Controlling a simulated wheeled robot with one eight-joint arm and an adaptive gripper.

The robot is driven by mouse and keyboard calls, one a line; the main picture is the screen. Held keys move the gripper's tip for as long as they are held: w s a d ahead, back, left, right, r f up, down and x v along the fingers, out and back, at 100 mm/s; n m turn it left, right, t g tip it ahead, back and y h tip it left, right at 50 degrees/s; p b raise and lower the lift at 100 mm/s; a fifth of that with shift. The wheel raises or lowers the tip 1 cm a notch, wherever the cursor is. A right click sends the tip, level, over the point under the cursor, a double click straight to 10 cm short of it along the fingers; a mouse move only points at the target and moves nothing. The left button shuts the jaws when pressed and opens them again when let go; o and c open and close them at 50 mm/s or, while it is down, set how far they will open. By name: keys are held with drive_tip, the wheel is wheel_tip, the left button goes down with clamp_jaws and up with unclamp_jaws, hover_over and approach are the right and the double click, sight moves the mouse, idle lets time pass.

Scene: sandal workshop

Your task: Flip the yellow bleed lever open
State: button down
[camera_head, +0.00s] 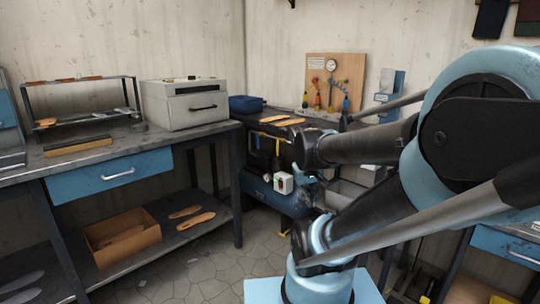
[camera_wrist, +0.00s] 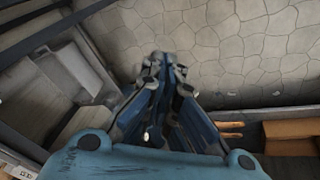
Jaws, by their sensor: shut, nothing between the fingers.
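In the head view a wooden board (camera_head: 346,82) on the back bench carries a round gauge (camera_head: 331,65) and several small coloured fittings. Small yellow parts show on and below that bench, but I cannot tell which, if any, is the bleed lever. A blue tank (camera_head: 290,202) with a white box (camera_head: 284,183) sits under the bench, partly hidden by my arm. My gripper (camera_wrist: 165,66) shows in the wrist view with its fingers together and empty, over the stone floor. No lever shows near its tips. In the head view I cannot make out its fingers.
The left bench (camera_head: 75,165) has a blue drawer and a grey cabinet (camera_head: 186,104) on top. A cardboard box (camera_head: 122,236) and wooden soles (camera_head: 196,219) lie on its lower shelf. Open floor (camera_head: 190,270) lies between the benches. My arm covers much of the right side.

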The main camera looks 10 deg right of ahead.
drive_tip(key=w+r+n+t+h, duration=0.2)
drive_tip(key=w+r+h, duration=0.1)
drive_tip(key=w, duration=1.4)
drive_tip(key=w+r+n+t+h, duration=0.2)
drive_tip(key=w+r+t+h, duration=0.1)
drive_tip(key=w, duration=1.3)
drive_tip(key=w+a+f+n+t, duration=0.3)
drive_tip(key=w+a+f, duration=0.2)
drive_tip(key=w, duration=0.5)
drive_tip(key=w+a+f+n+t+h, duration=0.1)
drive_tip(key=w+a+f+n+t, duration=0.2)
drive_tip(key=w+a+f, duration=0.3)
drive_tip(key=w+a+t, duration=0.1)
drive_tip(key=w+a, duration=0.2)
drive_tip(key=w, duration=0.1)
drive_tip(key=shift+a+n+h, duration=0.3)
drive_tip(key=shift+a, duration=0.05)
drive_tip(key=shift+w, duration=0.1)
drive_tip(key=x, duration=1)
drive_tip(key=s+d, duration=0.2)
drive_tip(key=s, duration=0.1)
drive_tip(key=shift+s+d, duration=0.1)
drive_tip(key=shift+d, duration=0.1)
